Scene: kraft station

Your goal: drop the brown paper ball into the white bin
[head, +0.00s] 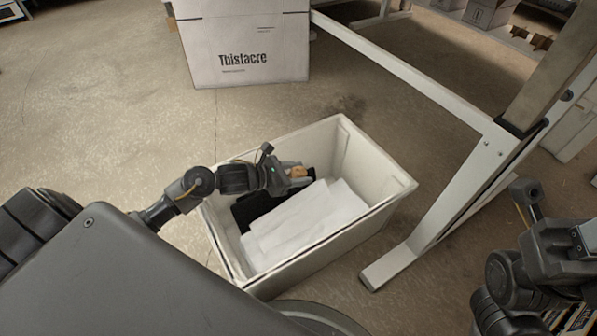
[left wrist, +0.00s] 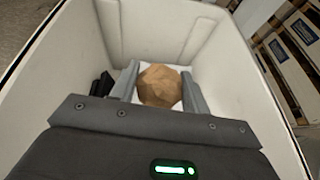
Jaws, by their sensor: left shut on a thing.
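The brown paper ball (left wrist: 160,86) is between the two fingers of my left gripper (left wrist: 158,88) in the left wrist view. In the head view the ball (head: 299,172) shows small at the tip of my left gripper (head: 296,178). The gripper is shut on it, over the open white bin (head: 375,170), inside its rim as seen from above. White sheets (head: 305,222) and something dark (head: 255,207) lie in the bin. My right gripper (head: 525,195) shows in part at the right edge of the head view; its fingers are not clear.
A white box (head: 245,45) marked Thistacre stands on the floor behind the bin. A white metal frame leg (head: 435,205) with a foot stands close to the bin's right side. Open concrete floor (head: 90,110) lies to the left.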

